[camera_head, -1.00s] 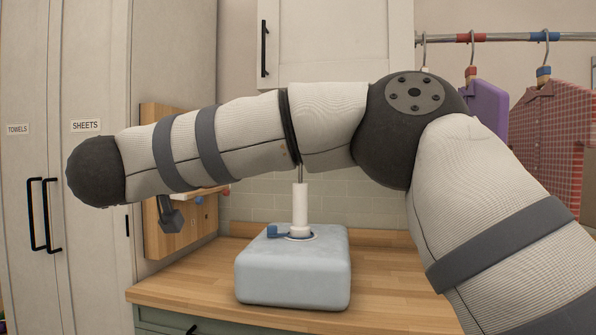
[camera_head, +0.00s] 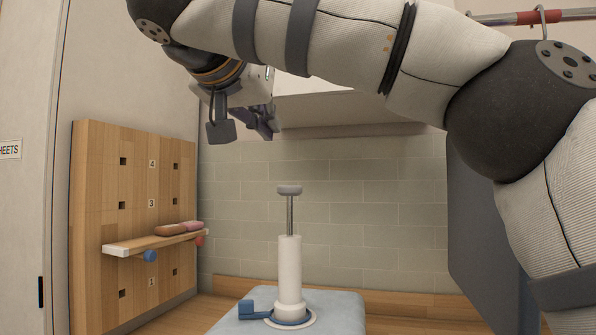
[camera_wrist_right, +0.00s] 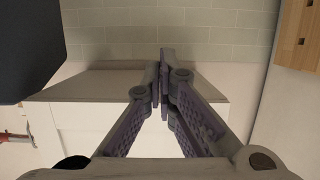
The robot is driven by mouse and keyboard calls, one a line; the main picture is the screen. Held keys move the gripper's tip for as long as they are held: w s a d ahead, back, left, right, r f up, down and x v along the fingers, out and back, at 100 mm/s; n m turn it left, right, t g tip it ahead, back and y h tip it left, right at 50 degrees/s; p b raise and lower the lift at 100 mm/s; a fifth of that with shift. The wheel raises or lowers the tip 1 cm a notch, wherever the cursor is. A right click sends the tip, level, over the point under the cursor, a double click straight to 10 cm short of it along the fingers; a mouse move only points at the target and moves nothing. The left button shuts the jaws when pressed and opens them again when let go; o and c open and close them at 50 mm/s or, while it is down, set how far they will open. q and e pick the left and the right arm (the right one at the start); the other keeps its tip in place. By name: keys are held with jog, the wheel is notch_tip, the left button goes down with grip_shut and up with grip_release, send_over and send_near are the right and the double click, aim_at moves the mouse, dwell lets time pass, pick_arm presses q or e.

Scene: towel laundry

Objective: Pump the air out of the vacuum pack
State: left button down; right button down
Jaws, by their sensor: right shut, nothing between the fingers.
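The vacuum pack (camera_head: 345,312) is a pale blue block on the wooden counter; its lower part is cut off in the head view. A white pump cylinder (camera_head: 289,265) stands upright on it, with a metal rod (camera_head: 290,215) and a grey knob (camera_head: 289,190) raised above the cylinder. A blue lever (camera_head: 258,311) lies at the pump's base, to the left. My right gripper (camera_head: 264,128) is shut and empty, above and left of the knob, apart from it. Its fingers (camera_wrist_right: 163,75) meet in the wrist view. My left gripper is out of view.
A wooden pegboard (camera_head: 130,190) with numbered holes and a small shelf (camera_head: 150,243) stands on the left. A tiled wall (camera_head: 370,190) is behind the pump. A white wall cabinet (camera_head: 340,108) hangs above. A dark grey panel (camera_head: 485,235) is at right.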

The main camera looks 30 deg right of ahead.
send_over(290, 191)
jog(key=f, duration=0.5)
jog(key=shift+w+f, duration=0.15)
jog(key=shift+w, duration=0.05)
jog(key=shift+s+f, duration=0.1)
jog(key=shift+f, duration=0.3)
jog(key=shift+a, duration=0.1)
jog(key=shift+f, duration=0.15)
